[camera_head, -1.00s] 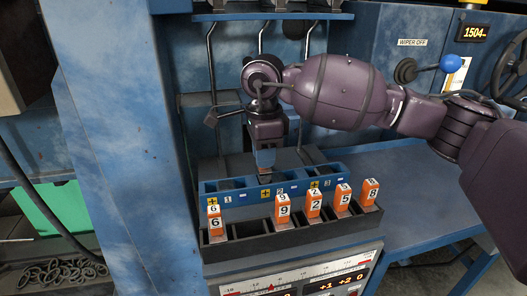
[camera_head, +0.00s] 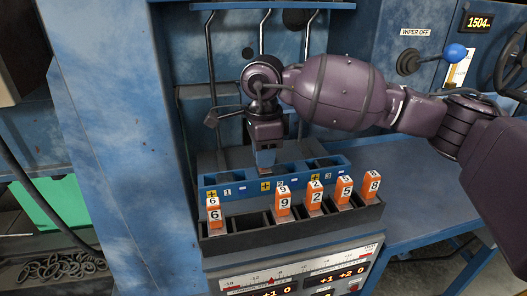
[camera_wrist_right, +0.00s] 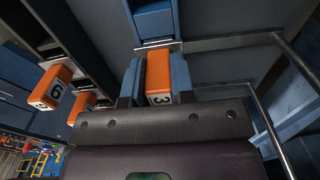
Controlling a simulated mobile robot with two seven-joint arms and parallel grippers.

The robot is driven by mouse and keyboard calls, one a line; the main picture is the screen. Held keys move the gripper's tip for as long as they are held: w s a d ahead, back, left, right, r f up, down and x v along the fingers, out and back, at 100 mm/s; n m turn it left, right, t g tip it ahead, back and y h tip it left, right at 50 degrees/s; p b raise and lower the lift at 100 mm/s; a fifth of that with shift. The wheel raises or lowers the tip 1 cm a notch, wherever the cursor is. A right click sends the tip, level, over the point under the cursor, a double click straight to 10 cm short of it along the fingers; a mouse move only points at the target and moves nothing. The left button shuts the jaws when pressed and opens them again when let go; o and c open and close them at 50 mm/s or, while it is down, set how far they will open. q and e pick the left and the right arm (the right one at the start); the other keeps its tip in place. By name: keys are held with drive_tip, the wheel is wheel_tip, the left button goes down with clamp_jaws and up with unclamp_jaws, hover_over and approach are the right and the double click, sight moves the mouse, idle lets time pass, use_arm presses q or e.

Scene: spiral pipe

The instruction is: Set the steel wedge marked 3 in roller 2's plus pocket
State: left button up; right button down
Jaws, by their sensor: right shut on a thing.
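My right gripper (camera_head: 265,163) is shut on an orange-and-steel wedge marked 3, whose orange body and number show between the fingers in the right wrist view (camera_wrist_right: 158,78). In the head view the gripper points down at the blue pocket block (camera_head: 226,200), over its middle part by the label 2 and a yellow plus mark (camera_head: 265,186). The wedge's lower end is mostly hidden by the fingers and block, so I cannot tell how deep it sits in a pocket. My left gripper is not in view.
A black rack (camera_head: 240,238) in front of the block holds several orange numbered wedges, including 6 (camera_head: 213,214), 9 (camera_head: 283,202) and 8 (camera_head: 371,187). A gauge panel (camera_head: 300,276) is below. A blue pillar (camera_head: 115,130) stands left; a blue bench (camera_head: 425,185) is clear at right.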

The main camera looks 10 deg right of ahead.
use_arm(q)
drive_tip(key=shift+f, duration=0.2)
use_arm(e)
drive_tip(key=shift+f, duration=0.4)
drive_tip(key=c, duration=1)
unclamp_jaws()
drive_tip(key=shift+r, duration=0.1)
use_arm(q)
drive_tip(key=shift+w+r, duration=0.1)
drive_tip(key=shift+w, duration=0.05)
use_arm(e)
drive_tip(key=shift+o, duration=0.6)
wheel_tip(320, 180, up, 4)
wheel_tip(320, 180, up, 5)
drive_tip(key=shift+r, duration=0.8)
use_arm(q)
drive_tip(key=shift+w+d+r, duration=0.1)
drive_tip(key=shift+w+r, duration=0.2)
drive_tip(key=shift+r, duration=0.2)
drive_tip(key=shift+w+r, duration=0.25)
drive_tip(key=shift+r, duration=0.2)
use_arm(e)
drive_tip(key=shift+r, duration=0.1)
